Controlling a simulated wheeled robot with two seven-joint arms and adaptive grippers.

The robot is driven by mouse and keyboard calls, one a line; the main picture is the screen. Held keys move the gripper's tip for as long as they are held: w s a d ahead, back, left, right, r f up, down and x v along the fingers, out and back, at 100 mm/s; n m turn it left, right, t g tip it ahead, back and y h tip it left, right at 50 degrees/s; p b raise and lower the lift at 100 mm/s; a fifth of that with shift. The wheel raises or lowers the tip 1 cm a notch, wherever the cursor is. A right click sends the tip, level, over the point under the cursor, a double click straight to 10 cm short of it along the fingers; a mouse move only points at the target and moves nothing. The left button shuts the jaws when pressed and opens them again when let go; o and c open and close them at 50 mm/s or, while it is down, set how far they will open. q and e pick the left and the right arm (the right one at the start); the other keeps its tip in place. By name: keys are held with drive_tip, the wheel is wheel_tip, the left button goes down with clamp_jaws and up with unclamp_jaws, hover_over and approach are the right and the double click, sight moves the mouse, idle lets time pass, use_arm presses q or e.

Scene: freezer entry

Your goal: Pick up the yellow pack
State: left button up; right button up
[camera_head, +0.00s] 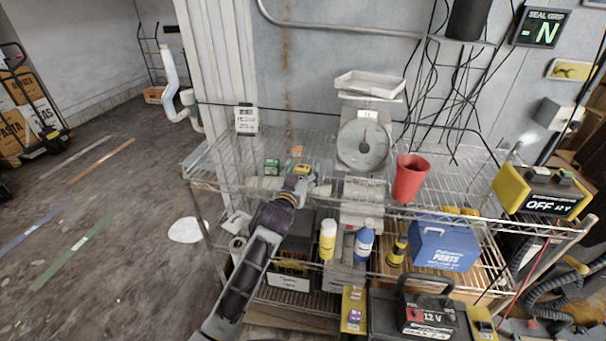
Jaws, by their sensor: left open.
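A small yellow pack (303,169) lies on the top shelf of the wire rack, just beyond my left gripper. Its near side is partly hidden by the gripper. My left gripper (301,181) reaches in from the lower left over the shelf's front part. It is open, with its fingers close to the pack; whether they touch it I cannot tell. My right gripper is out of view.
A green box (271,167) sits left of the pack. A dial scale (363,146) and a red cup (409,179) stand to the right on the wire rack (470,205). Bottles and a blue box (443,246) fill the lower shelf. Open floor lies left.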

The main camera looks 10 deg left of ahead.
use_arm(q)
drive_tip(key=shift+w+d, duration=0.1)
drive_tip(key=shift+w, duration=0.65)
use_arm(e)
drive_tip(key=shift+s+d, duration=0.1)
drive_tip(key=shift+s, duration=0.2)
use_arm(q)
drive_tip(key=c, duration=1.2)
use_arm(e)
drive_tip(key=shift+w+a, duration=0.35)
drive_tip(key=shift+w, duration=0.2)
use_arm(q)
drive_tip(key=shift+o, duration=0.2)
